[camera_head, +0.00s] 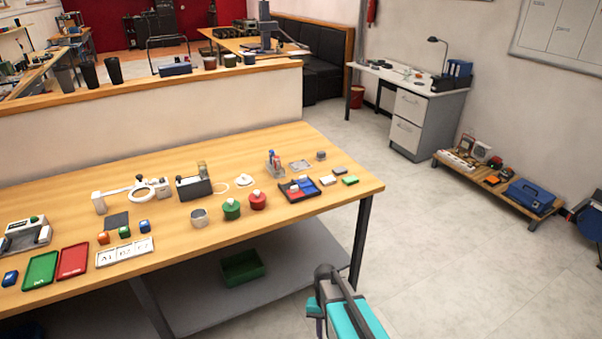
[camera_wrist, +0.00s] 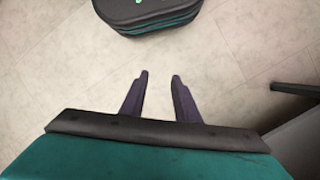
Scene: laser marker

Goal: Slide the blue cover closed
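I cannot clearly make out a blue sliding cover in either view. Which of these, if any, bears the cover cannot be told. My gripper (camera_wrist: 158,75) shows in the wrist view with its two dark fingers apart and nothing between them, above the bare floor. In the head view my teal arm is at the bottom, right of the table, away from these things.
A long wooden table (camera_head: 330,205) holds green and red trays, jars, a magnifier and a divided tray (camera_head: 299,195). A green bin (camera_head: 242,267) sits on its lower shelf. A white desk (camera_head: 428,90) stands at the back right. The floor (camera_head: 450,260) right of the table is clear.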

